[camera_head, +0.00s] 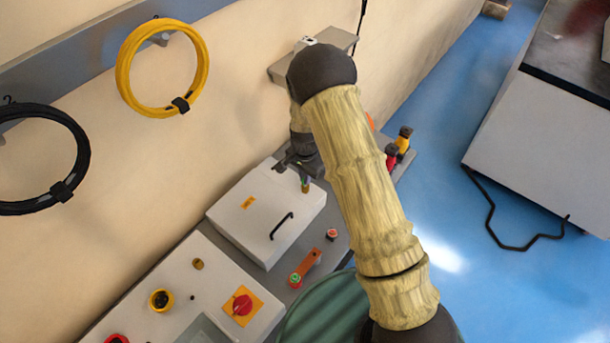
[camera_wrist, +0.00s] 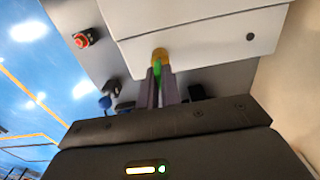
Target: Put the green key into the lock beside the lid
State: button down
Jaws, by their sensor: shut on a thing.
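The green key (camera_wrist: 157,68) is pinched between the fingertips of my gripper (camera_wrist: 161,88). A round brass-yellow piece (camera_wrist: 160,54) shows just past the fingertips; I cannot tell whether it belongs to the key or to a fitting behind it. In the head view my gripper (camera_head: 304,172) points down above the far end of the white box, with a bit of green at its tips. The closed white lid (camera_head: 262,200) has a black handle. Beside it on the grey bench is a green-ringed round fitting (camera_head: 295,280). I cannot tell for sure which fitting is the lock.
An orange bar (camera_head: 309,261) and a red button (camera_head: 332,235) sit beside the lid. A control panel with a red rotary switch (camera_head: 242,304) is nearer. Red and yellow items (camera_head: 402,140) stand at the bench's far end. Yellow (camera_head: 130,70) and black (camera_head: 82,150) coils hang on the wall.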

jog(key=shift+f+b, duration=0.4)
jog(key=shift+f, duration=0.25)
jog(key=c, duration=1.5)
grip_release()
jog(key=shift+r, duration=0.1)
notch_tip(320, 180, up, 17)
jog(key=b, duration=0.5)
jog(key=shift+r, duration=0.1)
jog(key=shift+d, duration=0.1)
